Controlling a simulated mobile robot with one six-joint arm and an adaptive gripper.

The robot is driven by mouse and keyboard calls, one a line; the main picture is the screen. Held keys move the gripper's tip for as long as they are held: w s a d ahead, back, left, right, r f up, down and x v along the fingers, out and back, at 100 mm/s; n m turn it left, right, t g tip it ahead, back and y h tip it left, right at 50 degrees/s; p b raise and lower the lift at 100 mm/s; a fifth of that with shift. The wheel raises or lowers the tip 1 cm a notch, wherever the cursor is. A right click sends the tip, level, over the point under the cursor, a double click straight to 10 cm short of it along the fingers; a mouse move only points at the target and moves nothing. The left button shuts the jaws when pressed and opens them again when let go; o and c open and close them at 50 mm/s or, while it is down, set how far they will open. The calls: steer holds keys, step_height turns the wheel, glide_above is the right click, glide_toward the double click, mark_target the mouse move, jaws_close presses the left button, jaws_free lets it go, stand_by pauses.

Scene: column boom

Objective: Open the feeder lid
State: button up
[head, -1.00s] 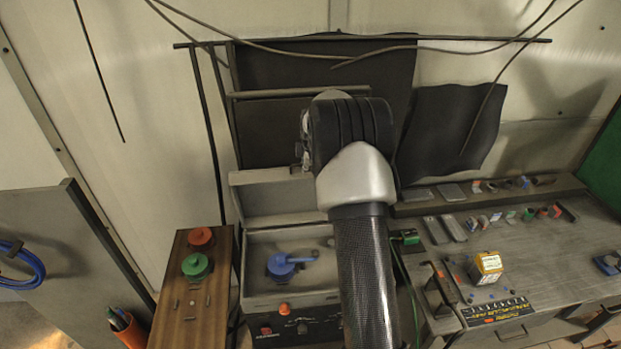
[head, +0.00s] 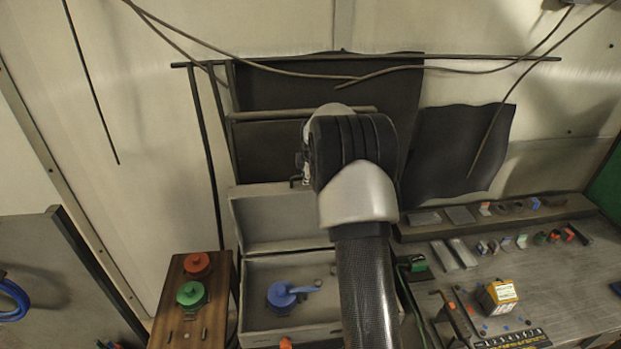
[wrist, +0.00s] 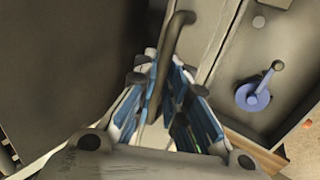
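The feeder is a grey box (head: 262,318) below my arm in the head view. Its lid (head: 285,222) stands raised at the back, with its inner face showing. A blue crank knob (head: 285,296) sits inside the box; it also shows in the wrist view (wrist: 254,97). In the wrist view a dark bar handle (wrist: 178,28) runs between the fingers of my gripper (wrist: 164,66). The blue-padded fingers close in on both sides of the handle. In the head view my arm hides the gripper and the lid's right side.
A wooden box with a red knob (head: 197,263) and a green knob (head: 191,293) stands left of the feeder. A workbench with small parts and a yellow-labelled box (head: 498,297) is at the right. Dark panels (head: 460,150) and cables hang on the wall behind.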

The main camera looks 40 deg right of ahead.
steer(key=shift+o, duration=1.2)
steer(key=shift+s, duration=0.1)
steer(key=shift+o, duration=0.7)
steer(key=shift+f, duration=0.1)
steer(key=v, duration=1.2)
